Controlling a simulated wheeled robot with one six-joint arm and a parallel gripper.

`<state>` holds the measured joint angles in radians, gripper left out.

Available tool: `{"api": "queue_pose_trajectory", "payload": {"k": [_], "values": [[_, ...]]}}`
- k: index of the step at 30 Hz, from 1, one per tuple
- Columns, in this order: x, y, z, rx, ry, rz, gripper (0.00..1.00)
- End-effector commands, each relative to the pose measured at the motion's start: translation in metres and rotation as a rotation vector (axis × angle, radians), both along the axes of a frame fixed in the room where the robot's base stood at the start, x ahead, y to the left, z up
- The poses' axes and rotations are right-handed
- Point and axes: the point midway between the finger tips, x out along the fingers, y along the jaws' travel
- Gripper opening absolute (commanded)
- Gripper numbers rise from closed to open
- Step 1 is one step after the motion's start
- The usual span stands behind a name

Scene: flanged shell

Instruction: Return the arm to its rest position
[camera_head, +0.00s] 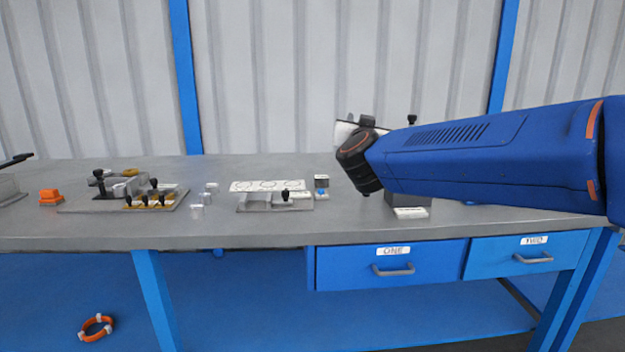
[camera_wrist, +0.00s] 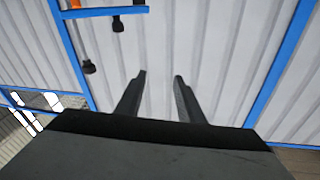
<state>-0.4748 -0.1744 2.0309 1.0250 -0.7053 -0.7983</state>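My blue arm (camera_head: 470,150) reaches in from the right in the head view, raised above the right part of the workbench. Its dark wrist joint (camera_head: 360,160) is at the arm's left end. The gripper fingers are hidden behind the wrist in that view. In the wrist view my gripper (camera_wrist: 160,76) shows two dark fingers with a clear gap between them. Nothing is between the fingers; behind them is only the corrugated wall (camera_wrist: 220,50).
The grey workbench (camera_head: 100,235) carries fixtures (camera_head: 160,190), small light blocks (camera_head: 197,212), a white plate with circles (camera_head: 265,185) and an orange object (camera_head: 50,197). Drawers ONE (camera_head: 345,265) and TWO (camera_head: 490,262) are shut. An orange ring (camera_head: 97,318) lies below. A dark block (camera_head: 410,200) stands under my arm.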

Motion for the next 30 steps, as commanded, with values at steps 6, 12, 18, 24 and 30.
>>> {"api": "queue_pose_trajectory", "payload": {"k": [6,12,18,24,30], "values": [[-0.049,-0.009,-0.032,-0.030,0.123,0.232,0.35],[-0.113,-0.023,-0.095,-0.068,0.333,0.379,0.35],[-0.193,-0.055,-0.177,-0.097,0.607,0.428,0.35],[-0.279,-0.098,-0.255,-0.108,0.890,0.382,0.35],[-0.358,-0.140,-0.313,-0.101,1.130,0.279,0.35]]}}
